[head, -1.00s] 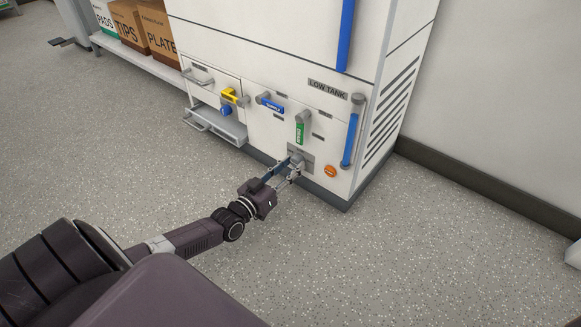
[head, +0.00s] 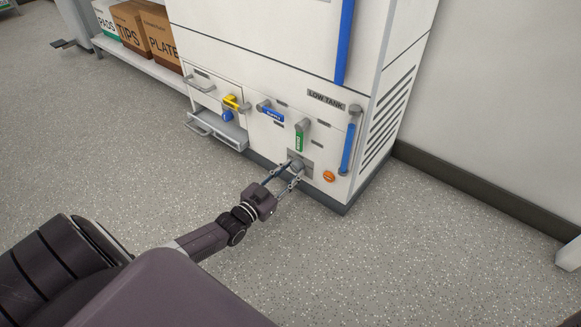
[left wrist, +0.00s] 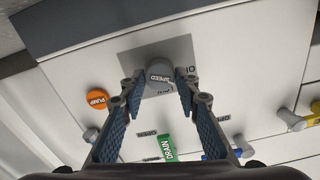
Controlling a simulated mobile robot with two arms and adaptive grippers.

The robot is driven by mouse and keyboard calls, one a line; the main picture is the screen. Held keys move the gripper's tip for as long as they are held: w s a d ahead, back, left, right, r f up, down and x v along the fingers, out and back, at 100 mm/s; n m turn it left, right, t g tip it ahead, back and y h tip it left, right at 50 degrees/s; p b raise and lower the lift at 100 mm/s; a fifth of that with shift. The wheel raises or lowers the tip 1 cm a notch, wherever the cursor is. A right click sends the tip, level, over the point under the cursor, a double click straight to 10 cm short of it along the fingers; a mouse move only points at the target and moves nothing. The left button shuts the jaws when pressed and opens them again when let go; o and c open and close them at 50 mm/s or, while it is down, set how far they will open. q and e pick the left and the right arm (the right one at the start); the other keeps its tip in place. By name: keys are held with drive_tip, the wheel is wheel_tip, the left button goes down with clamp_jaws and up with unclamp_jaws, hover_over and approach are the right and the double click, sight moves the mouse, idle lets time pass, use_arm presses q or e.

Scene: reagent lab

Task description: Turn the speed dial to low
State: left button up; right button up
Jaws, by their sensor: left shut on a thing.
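The speed dial is a grey round knob marked SPEED (left wrist: 158,75) on a grey plate (left wrist: 185,52) low on the white machine. In the head view the dial (head: 297,165) sits below the green DRAIN handle. My left gripper (head: 291,167) reaches it from the front left. In the left wrist view the fingertips (left wrist: 160,85) lie on both sides of the dial, shut on it. Some small marks on the plate beside the dial are partly hidden. My right gripper is not in view.
Close to the dial are the green DRAIN handle (head: 300,135), the orange PUMP button (head: 329,176) and a blue upright handle (head: 348,145). A blue handle (head: 271,110) and a yellow handle (head: 231,101) are further left. The floor in front is clear.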

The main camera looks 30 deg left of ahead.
use_arm(q)
drive_tip(key=m+p, duration=0.2)
drive_tip(key=m, duration=0.2)
drive_tip(key=shift+m, duration=0.3)
drive_tip(key=m+p, duration=0.1)
drive_tip(key=m, duration=0.1)
drive_tip(key=shift+m, duration=0.3)
drive_tip(key=shift+d+f+m, duration=0.1)
drive_tip(key=shift+m, duration=1.4)
drive_tip(key=o, duration=1.2)
drive_tip(key=shift+c, duration=0.2)
drive_tip(key=s+a, duration=0.1)
drive_tip(key=s, duration=1.1)
